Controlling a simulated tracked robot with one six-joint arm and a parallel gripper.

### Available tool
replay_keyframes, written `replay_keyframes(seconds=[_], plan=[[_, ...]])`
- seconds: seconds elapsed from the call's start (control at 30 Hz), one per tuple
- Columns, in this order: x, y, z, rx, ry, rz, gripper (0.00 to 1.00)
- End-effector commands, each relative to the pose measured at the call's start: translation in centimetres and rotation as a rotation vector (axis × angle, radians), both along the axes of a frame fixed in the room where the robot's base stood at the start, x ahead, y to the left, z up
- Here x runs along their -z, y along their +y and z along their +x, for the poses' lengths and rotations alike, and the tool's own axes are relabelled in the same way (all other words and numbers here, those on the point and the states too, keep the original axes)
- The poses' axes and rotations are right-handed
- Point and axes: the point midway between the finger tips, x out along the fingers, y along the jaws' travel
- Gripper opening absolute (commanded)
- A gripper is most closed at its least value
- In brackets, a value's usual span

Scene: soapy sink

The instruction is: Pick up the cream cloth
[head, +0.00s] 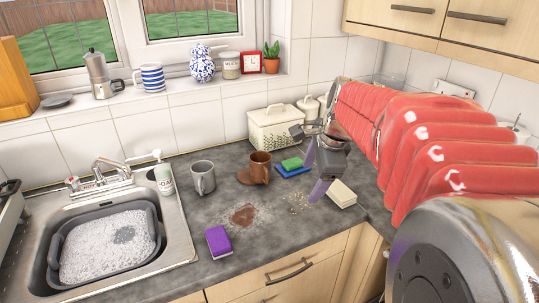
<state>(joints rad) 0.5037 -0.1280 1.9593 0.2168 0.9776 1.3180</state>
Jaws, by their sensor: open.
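The cream cloth (342,192) looks like a small, thick, pale folded block. It lies flat on the grey worktop, right of centre, near the front corner of the counter. My gripper (314,177) is open, its purple fingers pointing down, just to the left of and above the cloth. Nothing shows between the fingers. The gap between the gripper and the cloth is hard to judge from this one view.
A green sponge (292,163) on a blue cloth (293,172) lies behind the gripper. Crumbs (298,203) and a brown spill (243,215) mark the worktop. A soapy sink (110,245) is far left.

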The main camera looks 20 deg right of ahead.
Motion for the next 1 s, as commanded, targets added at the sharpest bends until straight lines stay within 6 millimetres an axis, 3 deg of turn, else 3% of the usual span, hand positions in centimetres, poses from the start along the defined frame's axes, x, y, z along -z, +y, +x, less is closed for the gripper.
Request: replay_keyframes(seconds=[0.2,0.5,0.67,1.0], plan=[[1.3,-7.4,2.2,0.431,0.008,0.185,0.73],[3.7,-16.9,3.2,0.956,0.006,0.412,0.73],[4.3,-18.9,3.2,1.072,0.006,0.462,0.73],[4.3,-19.0,3.2,1.084,0.005,0.468,0.73]])
